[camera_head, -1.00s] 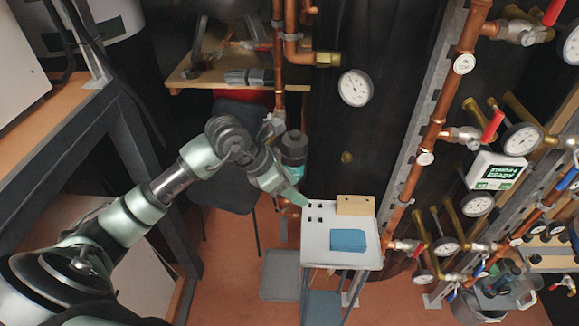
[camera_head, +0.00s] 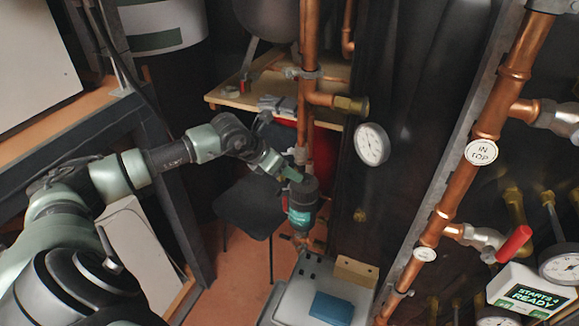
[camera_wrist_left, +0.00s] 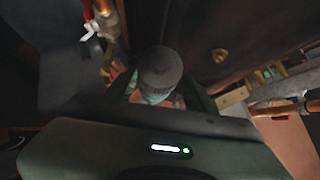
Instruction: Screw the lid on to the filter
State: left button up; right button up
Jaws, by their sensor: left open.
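The filter (camera_head: 300,218) has a teal body and a dark grey, ribbed lid (camera_head: 306,187) at its top, and it stands by the copper pipe in the middle of the head view. I cannot tell how tightly the lid sits on the body. My left gripper (camera_head: 290,176) is at the lid, coming in from the left. In the left wrist view the round lid (camera_wrist_left: 160,70) shows between the two dark, spread fingers, with teal below it. My left gripper is open; whether a finger touches the lid is unclear. My right gripper is not in view.
A white cart (camera_head: 290,300) with a blue block (camera_head: 331,308) and a tan block (camera_head: 356,271) stands below the filter. A pressure gauge (camera_head: 371,144) and copper pipes (camera_head: 308,80) are close by. A wooden shelf (camera_head: 245,95) and a dark chair (camera_head: 250,205) lie behind.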

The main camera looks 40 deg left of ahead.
aim_at(295, 187)
pick_arm(q)
jog(key=b+x, duration=0.1)
jog(key=x, duration=0.3)
jog(key=shift+w+d+f+b, duration=0.15)
jog(key=shift+f+b, duration=0.15)
jog(key=shift+b, duration=0.05)
jog(key=b+x, duration=0.2)
jog(key=x, duration=0.1)
jog(key=shift+r, duration=0.1)
jog(key=shift+w+d, duration=0.1)
grip_shut()
jog(key=shift+b, duration=0.3)
jog(key=shift+m+b, duration=0.3)
jog(key=shift+b, duration=0.05)
jog(key=shift+m+h+b, duration=0.65)
jog(key=shift+m+h, duration=0.05)
jog(key=shift+a+m+g+h+b, duration=0.2)
jog(key=shift+m+g+h+b, duration=0.1)
jog(key=shift+m+g+b, duration=0.15)
jog(key=shift+m, duration=0.35)
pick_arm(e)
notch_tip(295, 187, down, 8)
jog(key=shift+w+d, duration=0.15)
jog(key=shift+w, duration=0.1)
